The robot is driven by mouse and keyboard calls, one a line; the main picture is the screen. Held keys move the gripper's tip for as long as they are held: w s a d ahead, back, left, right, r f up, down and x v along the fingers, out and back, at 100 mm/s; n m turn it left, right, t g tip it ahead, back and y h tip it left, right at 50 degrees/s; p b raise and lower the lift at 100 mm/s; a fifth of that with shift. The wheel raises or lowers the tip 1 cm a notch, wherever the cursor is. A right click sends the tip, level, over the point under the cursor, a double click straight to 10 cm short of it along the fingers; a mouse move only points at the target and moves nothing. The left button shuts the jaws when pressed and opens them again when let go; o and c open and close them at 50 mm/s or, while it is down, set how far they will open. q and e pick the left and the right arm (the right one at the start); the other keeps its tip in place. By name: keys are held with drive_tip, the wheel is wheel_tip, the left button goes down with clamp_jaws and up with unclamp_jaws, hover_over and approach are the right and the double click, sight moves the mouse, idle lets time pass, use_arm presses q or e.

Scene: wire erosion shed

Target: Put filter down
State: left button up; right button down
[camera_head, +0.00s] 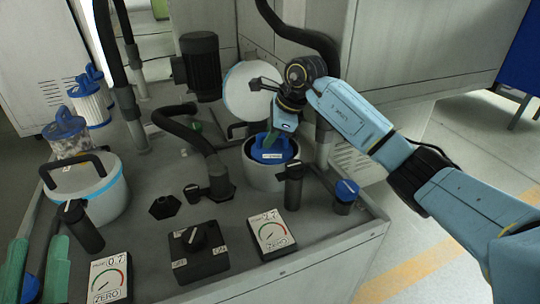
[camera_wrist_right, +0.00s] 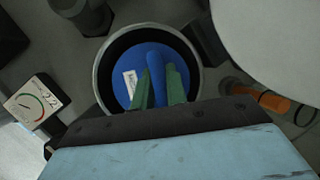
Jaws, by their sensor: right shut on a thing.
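The filter with its blue top (camera_head: 270,152) sits down inside the round open housing (camera_head: 262,178) in the head view, its top near the rim. My right gripper (camera_head: 272,138) reaches down from above and is shut on the filter's blue handle. In the right wrist view, its green fingers (camera_wrist_right: 159,88) stand on either side of the handle, and the filter's blue top (camera_wrist_right: 122,80) lies within the housing's rim (camera_wrist_right: 102,95). The filter's lower body is hidden.
A raised round lid (camera_head: 242,92) stands behind the housing. A closed housing (camera_head: 90,190) is at left, with two blue-topped filters (camera_head: 66,135) (camera_head: 90,100) behind it. Gauges (camera_head: 271,235) (camera_head: 109,277), a black switch box (camera_head: 198,250) and pipes crowd the bench.

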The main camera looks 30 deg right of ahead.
sight(272, 148)
drive_tip(key=shift+f, duration=0.6)
wheel_tip(272, 148, down, 3)
drive_tip(key=shift+r+b, duration=0.15)
drive_tip(key=shift+b, duration=0.6)
drive_tip(key=shift+f, duration=0.5)
use_arm(q)
drive_tip(key=s+r+t, duration=0.1)
drive_tip(key=s+t, duration=0.1)
drive_tip(key=t, duration=0.1)
drive_tip(key=shift+a+r+h, duration=0.25)
drive_tip(key=shift+r+h, duration=0.1)
drive_tip(key=shift+h, duration=0.05)
use_arm(e)
drive_tip(key=c, duration=1.9)
unclamp_jaws()
drive_tip(key=shift+f, duration=0.15)
drive_tip(key=o, duration=0.5)
